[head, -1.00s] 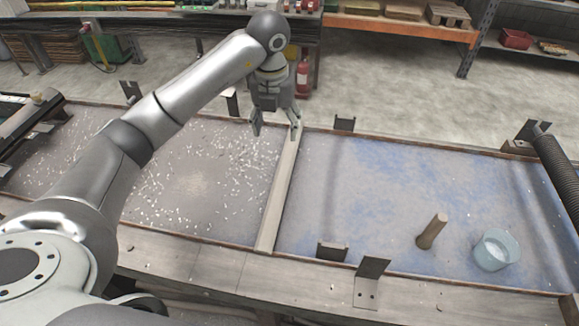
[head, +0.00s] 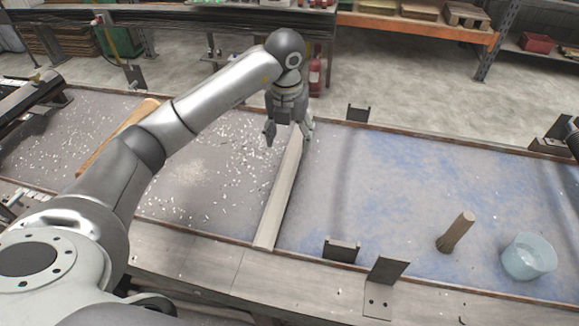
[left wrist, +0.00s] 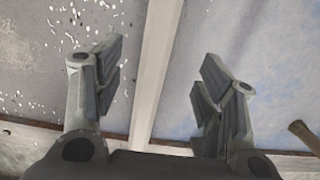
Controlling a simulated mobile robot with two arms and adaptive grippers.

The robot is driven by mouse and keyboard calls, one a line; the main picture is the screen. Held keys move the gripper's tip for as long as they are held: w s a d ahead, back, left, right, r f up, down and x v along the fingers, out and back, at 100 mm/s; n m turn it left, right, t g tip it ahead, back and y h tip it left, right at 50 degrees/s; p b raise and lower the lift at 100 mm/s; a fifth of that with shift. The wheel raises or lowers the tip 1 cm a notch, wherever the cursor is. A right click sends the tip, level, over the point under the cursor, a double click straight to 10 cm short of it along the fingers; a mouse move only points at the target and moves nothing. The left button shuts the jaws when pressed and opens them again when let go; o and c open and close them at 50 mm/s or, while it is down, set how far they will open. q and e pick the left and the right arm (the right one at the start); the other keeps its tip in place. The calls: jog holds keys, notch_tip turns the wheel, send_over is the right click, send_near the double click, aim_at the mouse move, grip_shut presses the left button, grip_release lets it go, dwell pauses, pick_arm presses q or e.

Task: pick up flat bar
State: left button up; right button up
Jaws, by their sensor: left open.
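A long, pale flat bar (head: 279,195) runs from the front edge to the back of the table, between the speckled left part and the bluish right part. My left gripper (head: 288,139) is open and empty over the far end of this bar. In the left wrist view the bar (left wrist: 156,70) passes between the two spread fingers (left wrist: 160,68), apart from both. I cannot tell the exact height of the fingertips above it. My right gripper is not in view.
A wooden stick (head: 120,133) lies on the left part, partly behind my left arm. Dark brackets (head: 386,272) line the edges. The right part's middle is clear.

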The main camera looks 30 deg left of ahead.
aim_at(290, 163)
pick_arm(q)
jog(key=f, duration=0.3)
jog(key=shift+w+f+p, duration=0.2)
jog(key=shift+f+p, duration=0.05)
jog(key=shift+p, duration=0.05)
notch_tip(290, 163, down, 4)
jog(key=shift+w+a+f+p, duration=0.1)
jog(key=shift+f+p, duration=0.1)
jog(key=shift+p, duration=1.05)
jog(key=shift+w+a+f, duration=0.1)
jog(key=shift+w+f, duration=0.05)
jog(key=shift+f, duration=0.4)
grip_shut()
jog(key=shift+r, duration=0.15)
